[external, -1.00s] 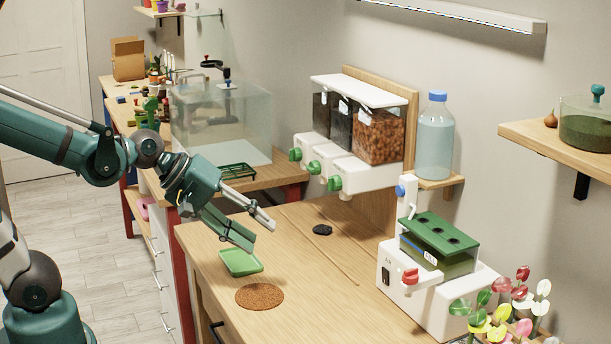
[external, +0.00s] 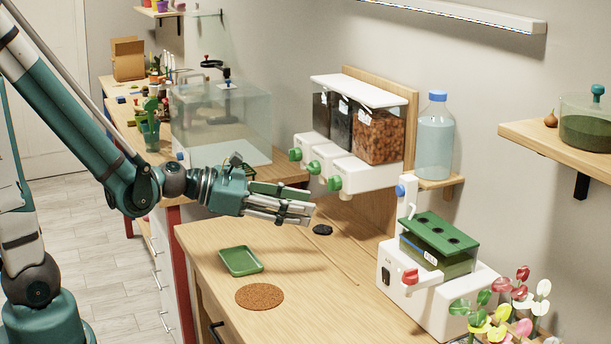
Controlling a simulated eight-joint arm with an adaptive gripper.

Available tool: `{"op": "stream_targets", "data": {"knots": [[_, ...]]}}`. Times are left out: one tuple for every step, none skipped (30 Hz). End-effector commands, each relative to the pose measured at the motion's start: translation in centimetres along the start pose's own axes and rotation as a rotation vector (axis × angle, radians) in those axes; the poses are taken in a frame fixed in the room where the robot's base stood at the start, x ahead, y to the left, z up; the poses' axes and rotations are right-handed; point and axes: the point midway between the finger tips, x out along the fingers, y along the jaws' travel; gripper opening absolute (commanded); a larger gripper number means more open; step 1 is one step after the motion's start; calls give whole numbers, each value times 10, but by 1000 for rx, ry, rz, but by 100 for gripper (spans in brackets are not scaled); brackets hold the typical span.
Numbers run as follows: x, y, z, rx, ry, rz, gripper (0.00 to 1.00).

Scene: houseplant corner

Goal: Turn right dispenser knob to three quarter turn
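The dispenser (external: 372,175) hangs on a wooden backboard at the wall, with three clear bins over white spouts. Its right knob (external: 334,184) is green and sits on the front of the spout under the bin of brown pellets. The middle knob (external: 314,167) and left knob (external: 295,154) are also green. My gripper (external: 311,204) is just left of and below the right knob in the picture, pointing right. Its fingers look apart, with nothing seen between them. A small gap shows between gripper and knob in the picture; true depth is hard to tell.
A green tray (external: 241,261), a round cork mat (external: 260,297) and a dark stone (external: 322,230) lie on the wooden counter. A blue-capped bottle (external: 435,138) stands on a shelf right of the dispenser. A white planter machine (external: 430,300) stands at the right.

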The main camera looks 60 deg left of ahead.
Motion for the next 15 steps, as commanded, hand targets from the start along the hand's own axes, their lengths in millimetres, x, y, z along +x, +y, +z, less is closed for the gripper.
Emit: {"op": "stream_targets", "data": {"knots": [[2, 7, -1, -80, -19, 14, 38], [4, 12, 0, -131, -31, 21, 38], [4, 17, -1, -200, -48, 30, 38], [5, 21, -1, -252, -61, 37, 38], [6, 25, -1, -303, -74, 43, 38], [7, 30, -2, -371, -92, 49, 38], [7, 34, -2, -423, -106, 54, 38], [7, 38, -3, -474, -120, 60, 38], [8, 44, -4, -543, -138, 66, 38], [7, 48, -5, -594, -152, 69, 38], [8, 52, -6, -646, -167, 73, 38], [7, 57, -7, -713, -186, 77, 38], [7, 62, -8, -762, -201, 80, 38], [6, 65, -9, -811, -215, 81, 38], [6, 70, -11, -872, -233, 83, 38]]}}
